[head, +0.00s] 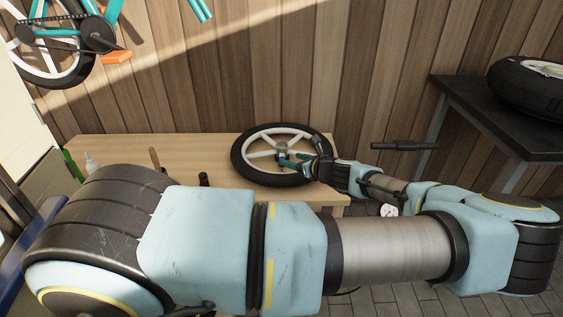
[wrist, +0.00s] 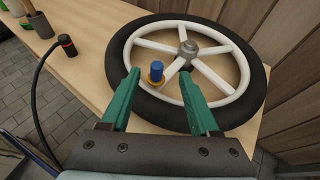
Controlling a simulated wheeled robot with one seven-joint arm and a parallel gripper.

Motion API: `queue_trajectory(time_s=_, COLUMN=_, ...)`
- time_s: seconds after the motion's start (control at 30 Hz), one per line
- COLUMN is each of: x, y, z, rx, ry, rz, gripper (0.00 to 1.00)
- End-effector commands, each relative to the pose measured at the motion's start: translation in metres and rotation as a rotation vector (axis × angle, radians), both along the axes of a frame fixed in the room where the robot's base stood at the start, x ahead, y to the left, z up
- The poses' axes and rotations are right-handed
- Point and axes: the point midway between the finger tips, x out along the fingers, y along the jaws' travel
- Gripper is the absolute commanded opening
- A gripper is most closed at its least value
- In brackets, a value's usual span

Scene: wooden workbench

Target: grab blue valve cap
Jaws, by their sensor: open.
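The blue valve cap (wrist: 156,71) stands on a yellowish base at the inner rim of the wheel (wrist: 225,106) in the wrist view. The wheel has a black tyre, white spokes and a grey hub, and lies flat on the workbench. It also shows in the head view (head: 241,165). My gripper (wrist: 162,75) is open, with green fingers spread on either side of the cap in the picture. I cannot tell how far above the cap the fingertips are. In the head view my gripper (head: 290,160) is over the wheel, and the cap is hidden there.
The wooden workbench (head: 110,150) stands against a plank wall. A black hose with a red-banded end (wrist: 67,43) lies at the left of the wheel in the wrist view, near several bottles and tools. A dark table (head: 500,125) with another tyre (head: 525,88) is at the right.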

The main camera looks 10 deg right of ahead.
Motion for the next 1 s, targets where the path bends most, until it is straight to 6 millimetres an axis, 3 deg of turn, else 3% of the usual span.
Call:
queue_trajectory(time_s=0.6, x=0.054, y=0.028, z=-0.03, rx=-0.002, ry=0.0, rz=0.003, gripper=0.62)
queue_trajectory(time_s=0.87, x=0.057, y=0.029, z=-0.032, rx=-0.002, ry=0.001, rz=0.002, gripper=0.62)
queue_trajectory(time_s=1.0, x=0.057, y=0.029, z=-0.032, rx=-0.002, ry=0.001, rz=0.002, gripper=0.48)
